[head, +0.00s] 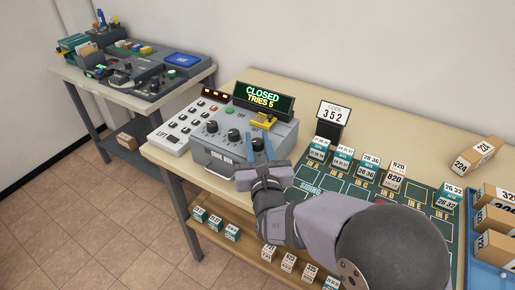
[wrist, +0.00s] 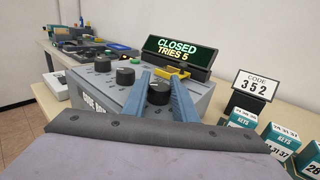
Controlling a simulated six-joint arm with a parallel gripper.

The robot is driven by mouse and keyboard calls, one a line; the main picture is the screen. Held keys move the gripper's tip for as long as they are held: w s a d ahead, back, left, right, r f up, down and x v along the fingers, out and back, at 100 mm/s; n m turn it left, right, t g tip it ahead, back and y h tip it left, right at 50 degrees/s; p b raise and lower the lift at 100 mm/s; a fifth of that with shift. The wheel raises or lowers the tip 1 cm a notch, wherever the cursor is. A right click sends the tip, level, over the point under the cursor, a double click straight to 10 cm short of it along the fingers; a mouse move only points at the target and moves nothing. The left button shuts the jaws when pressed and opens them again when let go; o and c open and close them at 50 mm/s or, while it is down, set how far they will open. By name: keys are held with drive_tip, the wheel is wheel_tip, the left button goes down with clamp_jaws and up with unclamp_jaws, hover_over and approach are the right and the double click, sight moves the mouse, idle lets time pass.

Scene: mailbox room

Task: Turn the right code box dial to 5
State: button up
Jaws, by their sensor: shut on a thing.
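The grey code box (head: 222,157) stands on the near table. Its display (head: 264,98) reads CLOSED, TRIES 5. Three black dials sit on its sloped top: the left dial (wrist: 103,64), the middle dial (wrist: 125,76) and the right dial (wrist: 158,92). The blue fingers of my gripper (head: 262,144) reach over the box at the right dial. In the wrist view my gripper (wrist: 161,84) is shut on the right dial, one finger on each side. The dial settings are too small to read. A yellow part (head: 264,121) sits behind the right dial.
A card (head: 334,112) reading CODE 352 stands right of the box. A green board (head: 357,187) with small labelled boxes lies further right. A white keypad panel (head: 182,130) is left of the box. Another table (head: 180,92) with equipment stands at the back left.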

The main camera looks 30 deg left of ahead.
sight(259, 145)
drive_tip(key=shift+n+g+y, duration=0.3)
drive_tip(key=shift+y, duration=0.1)
drive_tip(key=o, duration=1)
drive_tip(key=shift+o, duration=0.2)
drive_tip(key=shift+s+d, duration=0.1)
drive_tip(key=shift+b+v, duration=1)
drive_tip(key=shift+v, duration=2.55)
drive_tip(key=shift+r, duration=0.1)
